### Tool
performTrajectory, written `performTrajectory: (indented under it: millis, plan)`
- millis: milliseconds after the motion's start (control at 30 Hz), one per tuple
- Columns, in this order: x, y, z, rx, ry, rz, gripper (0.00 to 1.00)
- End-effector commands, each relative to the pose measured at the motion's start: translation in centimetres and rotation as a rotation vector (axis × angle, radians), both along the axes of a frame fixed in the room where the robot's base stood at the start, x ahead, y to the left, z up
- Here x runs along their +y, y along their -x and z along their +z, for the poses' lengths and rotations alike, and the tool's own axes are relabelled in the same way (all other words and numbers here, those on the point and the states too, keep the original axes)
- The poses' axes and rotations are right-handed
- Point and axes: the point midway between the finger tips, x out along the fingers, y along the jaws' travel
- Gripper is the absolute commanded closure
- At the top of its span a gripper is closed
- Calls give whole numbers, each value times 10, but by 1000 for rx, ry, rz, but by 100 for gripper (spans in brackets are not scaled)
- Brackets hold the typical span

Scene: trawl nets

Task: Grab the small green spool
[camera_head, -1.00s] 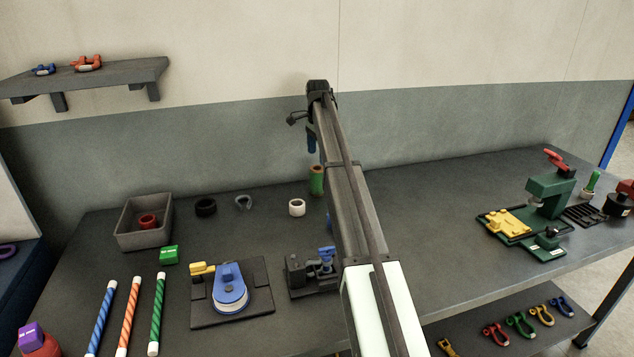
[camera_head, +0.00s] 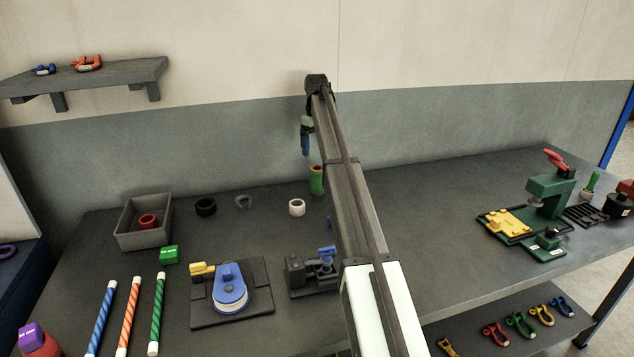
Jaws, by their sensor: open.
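A small green cylinder with an orange-brown top, which looks like the green spool (camera_head: 316,180), stands upright at the back of the bench, just left of my arm. My arm reaches over the bench from the front, and its wrist is at the upper middle. My gripper (camera_head: 305,150) hangs down from the wrist with bluish fingers, open and empty. In the picture it is above and slightly left of the green cylinder, apart from it. The fingers are small, and their depth relative to the cylinder is hard to tell.
A white ring (camera_head: 297,207), a grey shackle (camera_head: 243,202) and a black ring (camera_head: 205,207) lie left of the cylinder. A grey bin (camera_head: 128,236) holds a red ring. A blue device (camera_head: 230,287) and a dark clamp (camera_head: 300,273) stand nearer.

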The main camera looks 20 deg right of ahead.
Motion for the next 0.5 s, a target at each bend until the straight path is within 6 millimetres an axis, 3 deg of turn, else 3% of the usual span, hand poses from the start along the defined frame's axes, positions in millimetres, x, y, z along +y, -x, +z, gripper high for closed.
performTrajectory:
  millis: [500]
  plan:
    - [0,0,0,-2,-1,942,8]
